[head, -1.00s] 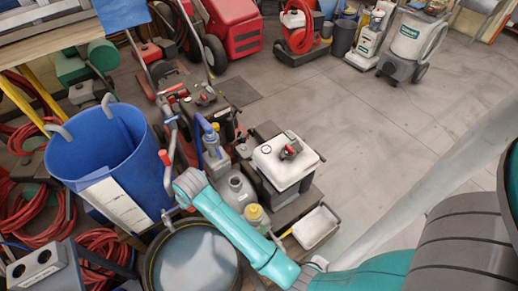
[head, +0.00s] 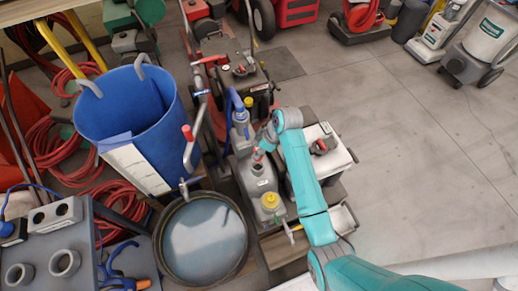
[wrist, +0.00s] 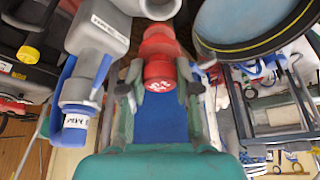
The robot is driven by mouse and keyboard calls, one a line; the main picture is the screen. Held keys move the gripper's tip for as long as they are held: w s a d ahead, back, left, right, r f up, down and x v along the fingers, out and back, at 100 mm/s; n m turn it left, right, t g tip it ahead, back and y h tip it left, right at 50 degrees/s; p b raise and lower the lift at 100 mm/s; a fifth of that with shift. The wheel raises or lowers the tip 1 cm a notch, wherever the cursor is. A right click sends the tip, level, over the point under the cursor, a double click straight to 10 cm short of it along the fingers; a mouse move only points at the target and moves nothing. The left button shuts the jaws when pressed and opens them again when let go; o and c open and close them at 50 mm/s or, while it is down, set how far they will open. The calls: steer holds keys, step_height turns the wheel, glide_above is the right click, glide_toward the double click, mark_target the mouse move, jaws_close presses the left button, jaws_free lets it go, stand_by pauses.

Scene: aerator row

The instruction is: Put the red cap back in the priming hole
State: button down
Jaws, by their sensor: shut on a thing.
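The red cap (wrist: 158,62) sits between the two fingers of my gripper (wrist: 160,88) in the wrist view. My gripper is shut on it. In the head view, my gripper (head: 263,148) is small, with a bit of red at its tip above the grey pump body (head: 262,185). A round grey neck (head: 258,169) stands on that body just below the gripper. In the wrist view, a rounded grey part (wrist: 156,8) shows beyond the cap at the top edge. I cannot tell whether the cap touches it.
A grey part with a blue handle (head: 237,104) stands close left of my gripper. A yellow cap (head: 270,200) is nearby on the right. A blue bin (head: 125,100) and a round dark-rimmed tub (head: 203,240) stand left. Open floor (head: 420,150) lies right.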

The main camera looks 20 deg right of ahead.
steer(key=shift+a+f, duration=0.15)
steer(key=shift+f, duration=2.05)
steer(key=shift+f, duration=2.15)
steer(key=c, duration=0.7)
jaws_free()
steer(key=shift+c, duration=0.2)
steer(key=v, duration=1.2)
